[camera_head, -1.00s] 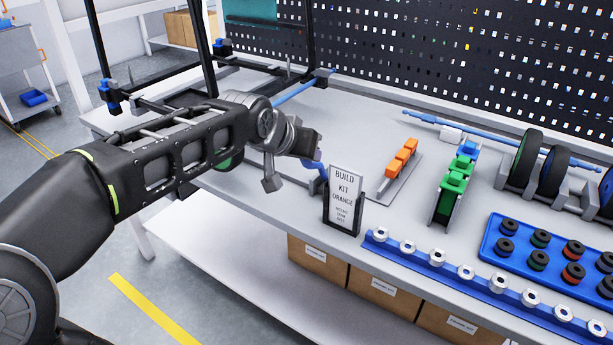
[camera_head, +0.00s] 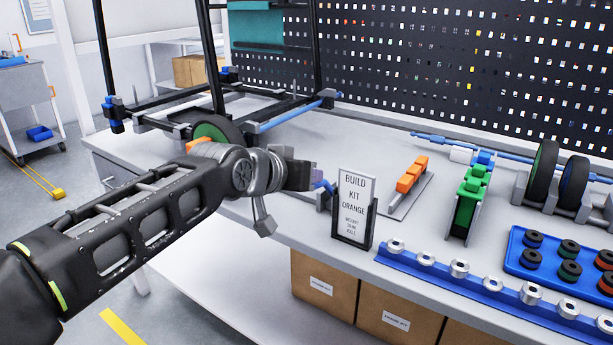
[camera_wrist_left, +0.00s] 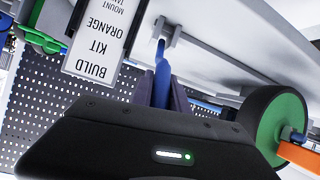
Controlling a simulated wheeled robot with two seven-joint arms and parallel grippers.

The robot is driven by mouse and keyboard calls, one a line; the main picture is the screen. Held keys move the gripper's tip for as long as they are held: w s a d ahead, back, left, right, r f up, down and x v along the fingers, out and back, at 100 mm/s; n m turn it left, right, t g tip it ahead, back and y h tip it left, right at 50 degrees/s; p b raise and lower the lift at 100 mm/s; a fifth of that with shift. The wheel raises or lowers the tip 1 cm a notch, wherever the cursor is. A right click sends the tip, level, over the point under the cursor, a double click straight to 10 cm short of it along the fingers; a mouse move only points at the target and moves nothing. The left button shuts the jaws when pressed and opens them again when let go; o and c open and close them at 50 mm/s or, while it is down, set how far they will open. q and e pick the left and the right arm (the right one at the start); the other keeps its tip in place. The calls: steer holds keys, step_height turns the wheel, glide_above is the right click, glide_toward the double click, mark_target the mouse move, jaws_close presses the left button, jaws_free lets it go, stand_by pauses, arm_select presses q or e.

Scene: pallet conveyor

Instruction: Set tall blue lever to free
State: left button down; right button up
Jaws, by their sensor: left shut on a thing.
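The blue lever (camera_head: 326,186) is at the table's front edge, just left of the build sign. Only a short blue stretch shows in the head view, reaching from my left gripper (camera_head: 311,179) to a grey mount (camera_head: 323,201). In the left wrist view the lever (camera_wrist_left: 162,72) runs from its grey bracket (camera_wrist_left: 166,32) in between the fingers of my left gripper (camera_wrist_left: 162,93), which is shut on it. The lever's gripped end is hidden by the fingers and gripper body. My right gripper is out of view.
The "Build Kit Orange" sign (camera_head: 355,205) stands close to the right of the lever. A wheel with a green face (camera_head: 213,130) and black frame stand behind my left arm. Orange blocks (camera_head: 411,175), a green holder (camera_head: 466,205) and a blue tray (camera_head: 517,268) are further right.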

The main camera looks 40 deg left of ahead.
arm_select(q)
steer(key=c, duration=1.3)
jaws_free()
steer(key=shift+s+f, duration=0.1)
steer(key=shift+s, duration=0.1)
steer(key=p+v, duration=0.1)
steer(key=v, duration=0.6)
steer(key=shift+s, duration=0.3)
